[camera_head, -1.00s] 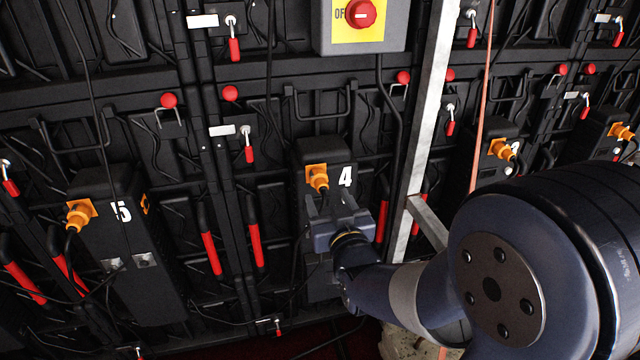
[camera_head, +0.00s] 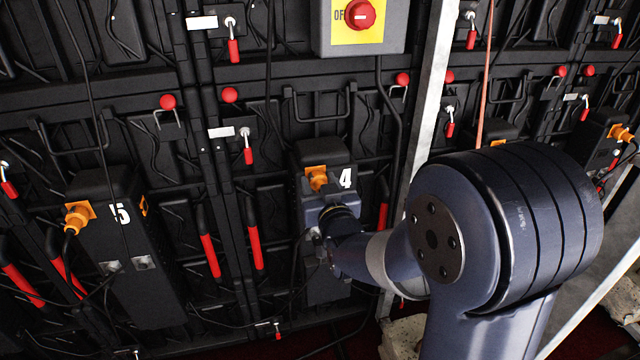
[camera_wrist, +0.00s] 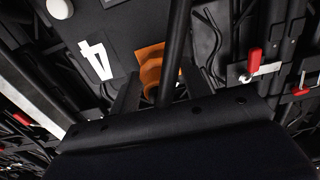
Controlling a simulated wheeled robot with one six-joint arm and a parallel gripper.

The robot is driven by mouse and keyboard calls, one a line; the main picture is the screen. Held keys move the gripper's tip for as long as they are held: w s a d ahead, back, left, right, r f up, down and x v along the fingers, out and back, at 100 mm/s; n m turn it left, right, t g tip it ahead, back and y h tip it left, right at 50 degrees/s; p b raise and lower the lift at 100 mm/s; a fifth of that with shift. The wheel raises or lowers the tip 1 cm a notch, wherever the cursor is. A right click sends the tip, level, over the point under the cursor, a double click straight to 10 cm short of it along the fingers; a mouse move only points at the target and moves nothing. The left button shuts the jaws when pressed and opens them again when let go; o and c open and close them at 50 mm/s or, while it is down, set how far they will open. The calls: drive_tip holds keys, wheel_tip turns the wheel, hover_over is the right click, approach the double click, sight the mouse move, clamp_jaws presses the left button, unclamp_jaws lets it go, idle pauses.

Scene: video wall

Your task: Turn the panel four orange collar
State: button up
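Panel four's box (camera_head: 325,152) carries a white 4 and an orange collar (camera_head: 317,178) on an orange square base. A dark cable runs from the collar. My gripper (camera_head: 318,196) is right at the collar from below and in front, hiding its lower part. In the wrist view the orange collar (camera_wrist: 152,70) lies between the two dark fingers of my gripper (camera_wrist: 160,78), with the cable crossing in front. The fingers look spread, with a gap beside the collar. I cannot tell whether either finger touches it.
Panel five's box (camera_head: 110,190) with its orange connector (camera_head: 78,215) stands to the left. A pale upright post (camera_head: 425,100) stands right of panel four. Red-handled levers and loose cables surround the box.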

drive_tip(key=c, duration=0.6)
drive_tip(key=shift+c, duration=0.2)
drive_tip(key=shift+f+b, duration=0.1)
drive_tip(key=shift+b, duration=0.25)
drive_tip(key=m+b, duration=0.3)
drive_tip(key=shift+f, duration=0.1)
drive_tip(key=m+b, duration=0.3)
drive_tip(key=shift+d, duration=0.1)
drive_tip(key=shift+m+b, duration=0.85)
drive_tip(key=shift+m, duration=0.75)
